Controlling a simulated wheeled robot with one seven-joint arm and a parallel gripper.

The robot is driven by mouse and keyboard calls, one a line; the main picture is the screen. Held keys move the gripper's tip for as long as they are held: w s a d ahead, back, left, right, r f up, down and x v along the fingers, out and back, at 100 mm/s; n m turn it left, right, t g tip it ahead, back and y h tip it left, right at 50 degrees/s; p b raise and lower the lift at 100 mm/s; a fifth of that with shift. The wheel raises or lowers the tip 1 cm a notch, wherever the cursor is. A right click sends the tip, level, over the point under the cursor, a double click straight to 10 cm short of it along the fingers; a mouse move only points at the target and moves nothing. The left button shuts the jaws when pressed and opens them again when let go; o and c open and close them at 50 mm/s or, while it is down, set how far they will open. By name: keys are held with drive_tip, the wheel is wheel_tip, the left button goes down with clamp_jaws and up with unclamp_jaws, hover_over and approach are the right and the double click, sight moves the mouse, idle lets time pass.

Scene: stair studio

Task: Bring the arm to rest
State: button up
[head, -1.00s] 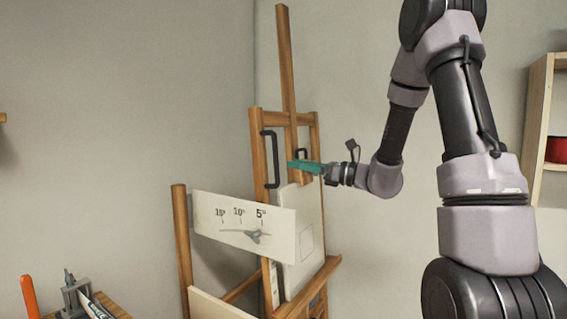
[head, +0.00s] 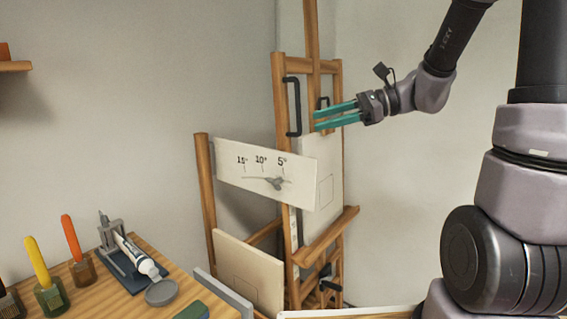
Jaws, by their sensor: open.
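My gripper (head: 318,120) has two teal fingers that point left, with a gap between them and nothing held. It is in the air in front of the upper part of a wooden easel (head: 277,100), near a black handle (head: 293,106) and above a pale board. I cannot tell whether the fingers touch the easel. My arm (head: 455,45) comes in from the upper right and bends down to the wrist.
A white board (head: 230,165) with angle marks and a pointer is on the easel's left side. A wooden table (head: 120,300) at the lower left holds a tube (head: 138,256), a grey disc (head: 161,292) and colour-handled tools. A shelf (head: 15,66) is at the upper left.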

drive_tip(key=s+d+f+n+h, duration=0.1)
drive_tip(key=s+d+n+h, duration=0.2)
drive_tip(key=s+n+h, duration=0.4)
drive_tip(key=s+d+r+n+t+h, duration=0.4)
drive_tip(key=d+t+h, duration=0.1)
drive_tip(key=d, duration=0.5)
drive_tip(key=shift+s, duration=0.2)
idle(1.3)
